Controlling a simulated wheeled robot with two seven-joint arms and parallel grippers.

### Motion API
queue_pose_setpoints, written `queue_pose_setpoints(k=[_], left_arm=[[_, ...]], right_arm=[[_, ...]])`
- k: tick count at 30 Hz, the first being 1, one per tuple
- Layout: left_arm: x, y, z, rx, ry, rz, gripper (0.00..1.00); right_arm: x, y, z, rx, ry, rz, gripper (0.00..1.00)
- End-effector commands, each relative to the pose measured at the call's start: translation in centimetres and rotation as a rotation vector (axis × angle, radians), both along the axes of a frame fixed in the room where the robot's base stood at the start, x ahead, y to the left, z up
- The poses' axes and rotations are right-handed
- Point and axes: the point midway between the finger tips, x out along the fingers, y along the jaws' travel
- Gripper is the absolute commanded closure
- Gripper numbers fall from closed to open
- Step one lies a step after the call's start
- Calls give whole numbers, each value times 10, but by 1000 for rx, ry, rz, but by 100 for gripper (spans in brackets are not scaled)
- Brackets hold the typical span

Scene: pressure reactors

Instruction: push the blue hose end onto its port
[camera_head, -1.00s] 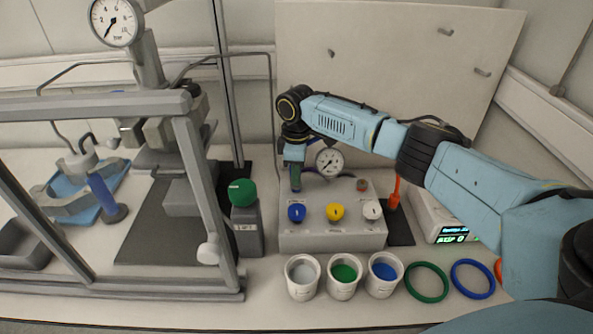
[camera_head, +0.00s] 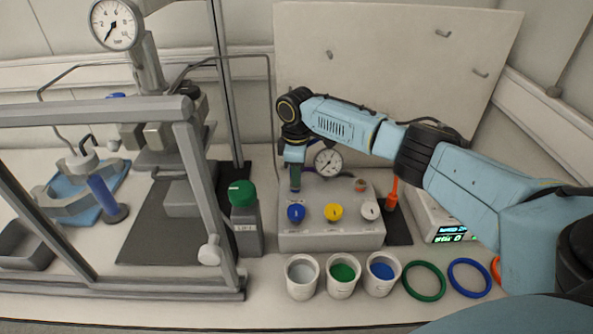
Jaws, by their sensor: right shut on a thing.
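The grey valve box (camera_head: 330,238) stands on the bench with blue, yellow and white knobs on its front and a round gauge (camera_head: 328,162) at its back. My right gripper (camera_head: 295,172) points down over the box's back left corner, behind the blue knob (camera_head: 296,213). It is shut on a small dark part (camera_head: 295,186), which seems to be the blue hose end. The part stands about upright at the box's top. The port is hidden under it, and I cannot tell whether they touch. My left gripper is not in view.
A green-capped bottle (camera_head: 245,228) and a framed press (camera_head: 190,190) stand left. A display unit (camera_head: 440,215) stands right.

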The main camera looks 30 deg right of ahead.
Motion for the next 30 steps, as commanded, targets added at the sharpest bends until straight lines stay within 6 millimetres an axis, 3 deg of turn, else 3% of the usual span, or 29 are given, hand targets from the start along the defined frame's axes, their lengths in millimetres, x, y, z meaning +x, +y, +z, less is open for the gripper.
queue_pose_setpoints(k=[30], left_arm=[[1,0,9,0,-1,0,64]], right_arm=[[0,0,0,0,0,1,93]])
